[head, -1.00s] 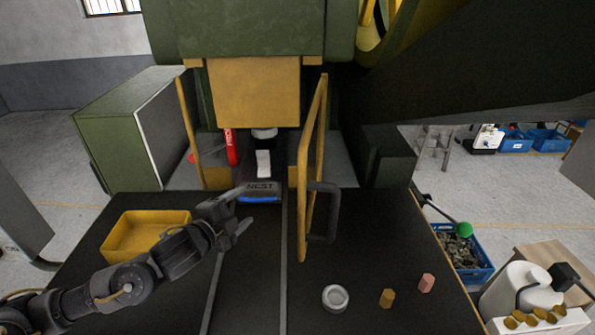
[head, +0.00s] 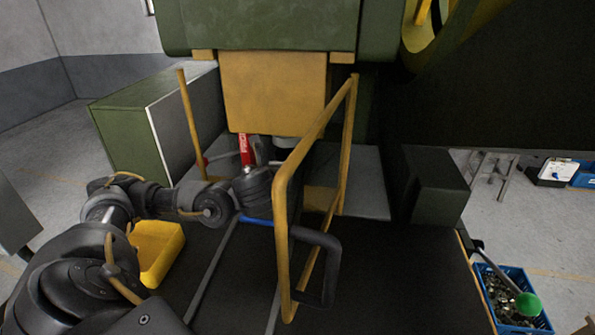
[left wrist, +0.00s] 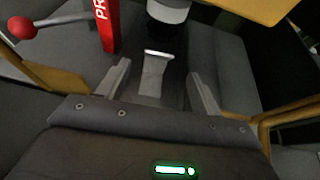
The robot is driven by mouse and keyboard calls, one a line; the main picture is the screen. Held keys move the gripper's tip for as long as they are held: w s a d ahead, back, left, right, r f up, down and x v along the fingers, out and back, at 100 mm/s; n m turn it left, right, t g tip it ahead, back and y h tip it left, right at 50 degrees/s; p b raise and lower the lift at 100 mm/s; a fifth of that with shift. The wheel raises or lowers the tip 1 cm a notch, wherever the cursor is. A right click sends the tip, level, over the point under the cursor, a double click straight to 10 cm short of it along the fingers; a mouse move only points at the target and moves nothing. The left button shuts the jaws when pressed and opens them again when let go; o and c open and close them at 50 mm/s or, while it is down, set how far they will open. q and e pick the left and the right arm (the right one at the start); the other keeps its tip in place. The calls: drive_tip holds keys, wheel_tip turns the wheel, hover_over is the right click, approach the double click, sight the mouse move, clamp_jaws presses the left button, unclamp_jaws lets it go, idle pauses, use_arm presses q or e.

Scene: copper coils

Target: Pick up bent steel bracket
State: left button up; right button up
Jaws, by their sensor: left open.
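The bent steel bracket (left wrist: 153,78) is a pale grey strip with a bent bright top edge. In the left wrist view it lies on the dark die under the press. My left gripper (left wrist: 160,82) is open, with one finger on each side of the bracket and a gap to both. In the head view my left wrist (head: 253,187) reaches into the press opening and hides the bracket and my fingers. My right gripper is not in view.
A red post (left wrist: 107,25) and a red-knobbed lever (left wrist: 22,27) stand left of the die. A grey cylindrical punch (left wrist: 168,10) hangs just beyond the bracket. Yellow guard frames (head: 283,220) flank the opening. A yellow bin (head: 160,250) sits at left.

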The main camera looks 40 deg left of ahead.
sight(277, 164)
use_arm(q)
drive_tip(key=p+x, duration=0.1)
drive_tip(key=x, duration=0.3)
drive_tip(key=shift+w+a+p, duration=0.15)
drive_tip(key=shift+a+p, duration=0.2)
drive_tip(key=shift+p, duration=0.05)
drive_tip(key=shift+a, duration=0.15)
drive_tip(key=shift+w, duration=0.1)
drive_tip(key=p+x, duration=0.4)
drive_tip(key=shift+w+f, duration=0.1)
drive_tip(key=shift+w, duration=0.1)
drive_tip(key=shift+w+a+f, duration=0.15)
drive_tip(key=shift+f, duration=0.1)
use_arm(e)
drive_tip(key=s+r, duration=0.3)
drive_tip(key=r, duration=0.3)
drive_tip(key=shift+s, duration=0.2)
